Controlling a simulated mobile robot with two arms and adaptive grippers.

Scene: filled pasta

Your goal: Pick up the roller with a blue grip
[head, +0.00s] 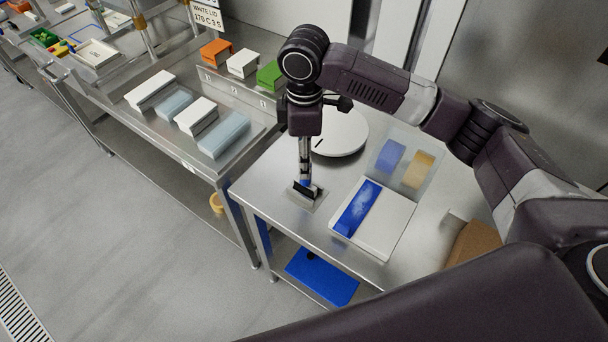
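My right gripper (305,180) points straight down over the left part of the steel table (275,190). A small blue part, likely the blue grip of the roller (306,183), shows right at its fingertips. A black piece lies against it, on or just above a small grey plate on the table. The fingers look close together, but the roller is mostly hidden and I cannot tell whether they are shut on it. My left gripper is not in view.
A white board (394,223) with a blue strip (357,209) lies to the right. Behind it is a clear tray (432,157) with blue and tan blocks. A round white disc (345,132) stands behind the gripper. Another table (150,122) with boxes stands left.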

